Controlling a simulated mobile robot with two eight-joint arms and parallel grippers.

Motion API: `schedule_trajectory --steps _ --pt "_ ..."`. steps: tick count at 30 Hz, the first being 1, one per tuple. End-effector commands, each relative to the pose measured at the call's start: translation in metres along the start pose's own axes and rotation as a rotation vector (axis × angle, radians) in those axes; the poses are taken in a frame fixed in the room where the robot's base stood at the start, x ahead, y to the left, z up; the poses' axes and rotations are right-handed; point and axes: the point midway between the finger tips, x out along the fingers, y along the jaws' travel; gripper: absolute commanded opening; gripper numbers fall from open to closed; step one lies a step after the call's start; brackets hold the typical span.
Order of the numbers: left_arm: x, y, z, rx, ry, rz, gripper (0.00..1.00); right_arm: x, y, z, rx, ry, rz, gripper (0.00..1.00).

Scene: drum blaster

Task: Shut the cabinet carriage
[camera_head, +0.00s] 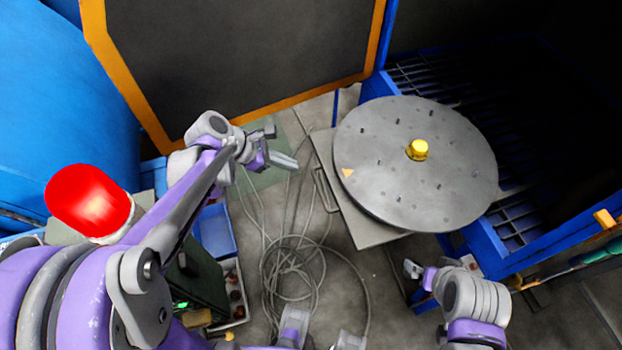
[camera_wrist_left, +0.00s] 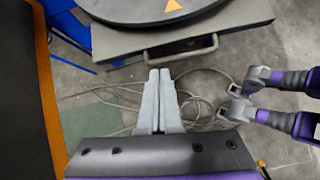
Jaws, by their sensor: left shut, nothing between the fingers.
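The cabinet carriage (camera_head: 378,232) is a flat grey plate bearing a large round grey turntable (camera_head: 400,190) with a yellow knob (camera_head: 417,150) at its centre. It sticks out from the dark opening of the blue cabinet (camera_head: 485,245) towards the left. Its bar handle (camera_head: 323,190) is on the left edge and also shows in the left wrist view (camera_wrist_left: 180,49). My left gripper (camera_head: 295,163) is shut and empty, a little short of the handle; its fingertips (camera_wrist_left: 159,72) point towards the carriage edge. My right gripper (camera_head: 413,270) is below the turntable; its fingers are too small to judge.
A dark door panel with an orange frame (camera_head: 160,130) stands behind my left arm. Looped grey cables (camera_head: 290,262) lie on the floor. A red rounded object (camera_head: 88,195), a blue bin (camera_head: 215,232) and a tray (camera_head: 235,290) are at the left.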

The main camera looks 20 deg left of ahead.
Motion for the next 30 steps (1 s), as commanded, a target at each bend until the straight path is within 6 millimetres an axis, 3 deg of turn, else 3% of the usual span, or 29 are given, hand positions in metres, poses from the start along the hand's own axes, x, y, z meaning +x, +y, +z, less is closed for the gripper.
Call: schedule_trajectory --steps 3,8,21,30 --pt "0.005 0.011 -0.005 -0.124 -0.043 -0.006 0.0 0.004 0.0 0.004 0.0 -0.003 0.0 1.0" --pt "0.015 0.013 -0.004 -0.156 -0.055 -0.011 0.0 0.004 0.0 0.004 0.0 -0.003 0.0 1.0" --pt "0.089 0.012 0.0 -0.151 -0.052 -0.01 0.0 0.007 0.0 0.006 0.0 -0.004 0.0 1.0" --pt "0.105 0.012 0.001 -0.152 -0.052 -0.008 0.0 0.007 0.0 0.006 0.0 -0.005 0.0 1.0"
